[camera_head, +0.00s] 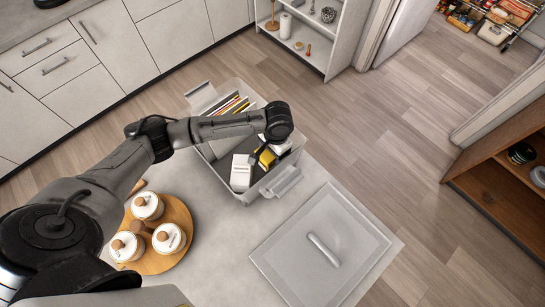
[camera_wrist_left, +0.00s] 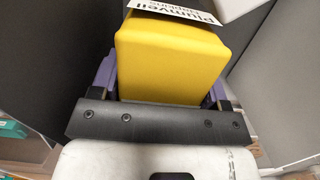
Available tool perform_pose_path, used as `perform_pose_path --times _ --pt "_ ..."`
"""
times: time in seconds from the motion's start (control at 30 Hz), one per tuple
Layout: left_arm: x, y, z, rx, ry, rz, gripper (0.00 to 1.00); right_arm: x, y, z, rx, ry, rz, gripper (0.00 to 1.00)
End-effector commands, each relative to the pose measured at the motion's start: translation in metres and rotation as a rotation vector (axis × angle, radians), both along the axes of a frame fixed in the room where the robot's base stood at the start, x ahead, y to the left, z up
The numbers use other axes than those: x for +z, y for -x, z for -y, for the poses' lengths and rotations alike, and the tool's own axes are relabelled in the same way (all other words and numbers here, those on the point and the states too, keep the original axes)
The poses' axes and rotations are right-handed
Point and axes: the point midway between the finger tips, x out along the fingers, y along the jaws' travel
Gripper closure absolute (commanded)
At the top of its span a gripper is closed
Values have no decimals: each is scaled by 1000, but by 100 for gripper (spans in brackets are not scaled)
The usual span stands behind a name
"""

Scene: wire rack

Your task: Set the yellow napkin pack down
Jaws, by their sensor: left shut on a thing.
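The yellow napkin pack (camera_wrist_left: 165,62) fills the middle of the left wrist view, with a white printed label at its top. My left gripper (camera_wrist_left: 165,95) is shut on it, with purple-grey fingers at both sides of the pack. In the head view the yellow napkin pack (camera_head: 266,157) shows below my left gripper (camera_head: 262,152), inside the grey bin (camera_head: 251,197). The arm hides part of the bin and the pack. I cannot tell whether the pack touches the bin floor. My right gripper is not in view.
A white box (camera_head: 241,172) stands in the bin beside the pack, and upright folders or books (camera_head: 233,104) are at its far end. A grey lid (camera_head: 325,250) lies on the table at right. A round wooden tray (camera_head: 155,262) holds white canisters at left.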

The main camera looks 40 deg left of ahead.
Motion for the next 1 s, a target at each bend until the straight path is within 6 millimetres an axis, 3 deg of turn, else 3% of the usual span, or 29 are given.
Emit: perform_pose_path --times 0.17,0.5,0.9,0.93,1.0 --pt "-8 0 0 0 0 -1 56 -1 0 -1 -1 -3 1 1" --pt "-46 0 0 -1 -1 -1 56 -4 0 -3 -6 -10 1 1" --pt "-50 0 0 0 0 0 56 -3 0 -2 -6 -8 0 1" --pt "-50 0 0 0 0 0 29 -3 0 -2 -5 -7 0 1" --pt "-50 0 0 0 0 0 23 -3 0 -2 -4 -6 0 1"
